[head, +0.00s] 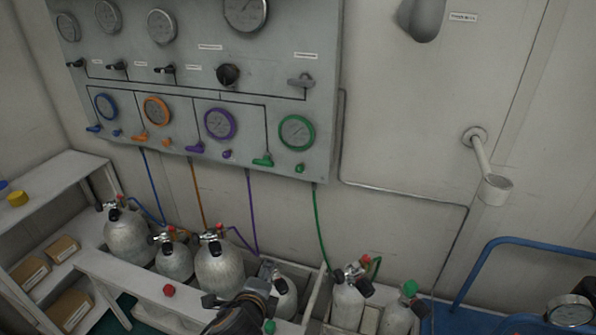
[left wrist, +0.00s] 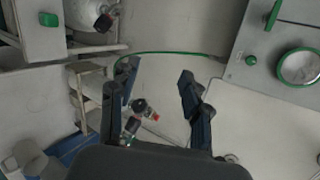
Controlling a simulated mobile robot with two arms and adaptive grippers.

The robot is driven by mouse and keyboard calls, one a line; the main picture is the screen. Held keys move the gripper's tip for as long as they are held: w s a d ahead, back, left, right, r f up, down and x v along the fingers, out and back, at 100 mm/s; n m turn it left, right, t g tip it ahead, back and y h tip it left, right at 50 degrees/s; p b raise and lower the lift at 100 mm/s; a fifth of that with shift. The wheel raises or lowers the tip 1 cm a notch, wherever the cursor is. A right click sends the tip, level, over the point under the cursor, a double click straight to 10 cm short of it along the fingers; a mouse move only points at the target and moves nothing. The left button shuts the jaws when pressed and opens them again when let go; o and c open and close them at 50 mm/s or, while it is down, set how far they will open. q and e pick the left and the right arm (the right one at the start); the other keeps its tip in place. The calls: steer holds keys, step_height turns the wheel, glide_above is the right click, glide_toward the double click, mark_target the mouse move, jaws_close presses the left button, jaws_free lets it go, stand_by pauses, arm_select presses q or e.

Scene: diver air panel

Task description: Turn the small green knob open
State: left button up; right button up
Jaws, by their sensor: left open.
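The small green knob (head: 299,168) is on the lower edge of the grey panel, below the green-rimmed gauge (head: 297,132) and right of the larger green lever (head: 263,160). In the left wrist view the small green knob (left wrist: 251,60) is at the upper right, beside the gauge and below the lever. My left gripper (head: 240,285) is low in the head view, over the cylinder rack, below and left of the knob and apart from it. In its wrist view the left gripper (left wrist: 157,72) has its fingers spread with nothing between them. My right gripper is not in view.
Grey cylinders (head: 218,265) with valves stand in a white rack (head: 150,290) below the panel. A green hose (head: 319,225) hangs from the panel. A wall pipe (head: 484,160) and blue rail (head: 530,243) are at the right. The wall right of the knob is mostly clear.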

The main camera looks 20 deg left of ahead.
arm_select(q)
steer(key=w+r+m+t, duration=0.4)
steer(key=w+r+m, duration=0.2)
steer(key=w+m, duration=0.3)
steer(key=m+t+h, duration=0.2)
steer(key=m+h, duration=0.1)
steer(key=m, duration=0.8)
glide_toward(299, 170)
steer(key=w, duration=0.9)
steer(key=shift+w+d+f, duration=0.15)
steer(key=shift+f, duration=0.05)
jaws_close()
